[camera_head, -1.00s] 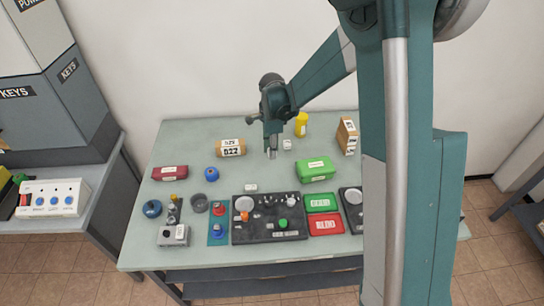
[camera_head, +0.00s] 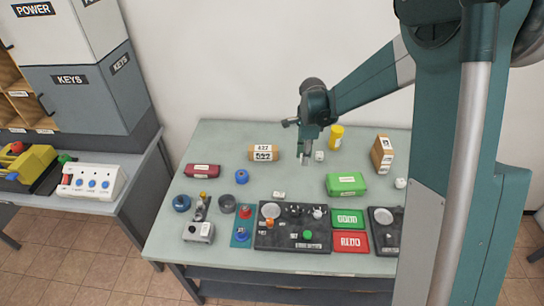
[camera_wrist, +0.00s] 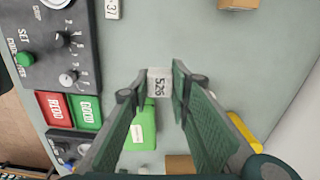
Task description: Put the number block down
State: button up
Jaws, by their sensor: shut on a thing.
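The number block (camera_wrist: 159,82) is a small white block marked 526, between the fingertips of my gripper in the wrist view. My gripper (camera_wrist: 158,90) is shut on it. In the head view my gripper (camera_head: 304,160) points down over the back middle of the table, and only a pale bit of the block shows at its tip. I cannot tell how high the block is above the table. Other small white blocks stand on the table: one (camera_head: 319,156) just right of my gripper, one (camera_head: 279,194) nearer the front and one (camera_head: 400,183) at the right.
A green box (camera_head: 346,184) and a yellow cylinder (camera_head: 336,137) stand to the right, a wooden piece with number labels (camera_head: 264,153) to the left. A black control panel (camera_head: 292,240) and green and red trays lie in front. The grey-green table (camera_head: 290,176) is bare between them.

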jog(key=shift+a, duration=0.1)
jog(key=shift+w+a+r, duration=0.1)
jog(key=shift+w+a, duration=0.1)
jog(key=shift+a, duration=0.35)
jog(key=w+a+r+p, duration=0.2)
jog(key=w+a, duration=0.1)
jog(key=a, duration=1.8)
notch_tip(320, 180, up, 2)
jog(key=p, duration=0.2)
send_over(201, 167)
jog(key=shift+s+d+r+m, duration=0.1)
jog(key=shift+d+r+m, duration=0.05)
jog(key=shift+m, duration=0.25)
jog(key=shift+f+b, duration=0.35)
jog(key=shift+f, duration=2.8)
jog(key=shift+f, duration=0.1)
jog(key=shift+f, duration=1.75)
jog(key=shift+f, duration=0.15)
